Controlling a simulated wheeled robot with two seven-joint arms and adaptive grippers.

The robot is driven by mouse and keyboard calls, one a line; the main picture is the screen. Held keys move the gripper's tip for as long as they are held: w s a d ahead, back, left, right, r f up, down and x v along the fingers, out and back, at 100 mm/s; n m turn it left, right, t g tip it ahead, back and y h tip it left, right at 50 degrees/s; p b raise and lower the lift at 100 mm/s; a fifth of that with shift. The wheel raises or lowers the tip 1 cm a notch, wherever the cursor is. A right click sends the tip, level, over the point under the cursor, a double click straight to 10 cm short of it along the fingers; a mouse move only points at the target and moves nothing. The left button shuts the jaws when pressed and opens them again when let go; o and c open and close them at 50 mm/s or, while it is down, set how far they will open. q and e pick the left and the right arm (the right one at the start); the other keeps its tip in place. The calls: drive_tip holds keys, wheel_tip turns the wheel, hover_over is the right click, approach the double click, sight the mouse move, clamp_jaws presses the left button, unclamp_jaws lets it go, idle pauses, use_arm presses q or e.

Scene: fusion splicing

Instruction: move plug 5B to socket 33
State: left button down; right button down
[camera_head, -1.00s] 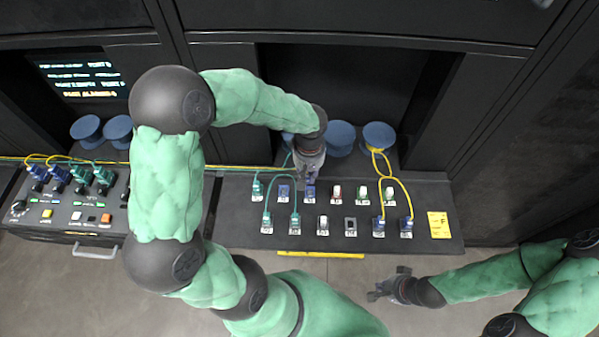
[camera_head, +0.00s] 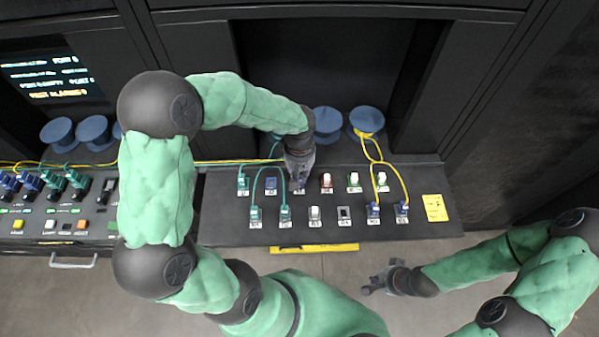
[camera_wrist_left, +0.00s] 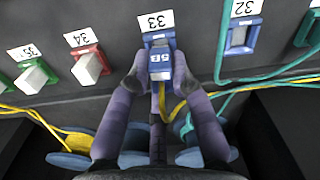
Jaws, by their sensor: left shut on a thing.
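Plug 5B (camera_wrist_left: 159,66) is blue with a light label and shows between the fingers of my left gripper (camera_wrist_left: 160,85) in the left wrist view. A yellow cable runs below it. The plug is lined up at the blue socket 33 (camera_wrist_left: 157,38), directly under the "33" label; I cannot tell how deeply it sits. In the head view my left gripper (camera_head: 299,172) is over the panel's upper row and mostly hides plug and socket. My right gripper (camera_head: 378,279) is empty, with its fingers apart, in front of the panel above the floor.
Socket 32 (camera_wrist_left: 240,36) is beside it, with a green cable passing below. Red socket 34 (camera_wrist_left: 90,66) and green socket 35 (camera_wrist_left: 35,77) are on the other side. Blue spools (camera_head: 327,122) stand behind the panel.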

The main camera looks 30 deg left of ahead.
use_arm(q)
drive_tip(key=shift+f+n+b, duration=0.1)
drive_tip(key=shift+n+b, duration=0.4)
drive_tip(key=shift+b, duration=0.15)
idle(1.7)
drive_tip(key=shift+f+b, duration=0.5)
drive_tip(key=shift+f, duration=0.05)
idle(0.4)
drive_tip(key=c, duration=1)
unclamp_jaws()
drive_tip(key=shift+c, duration=0.2)
drive_tip(key=shift+r, duration=0.2)
wheel_tip(320, 180, up, 12)
drive_tip(key=shift+f, duration=0.15)
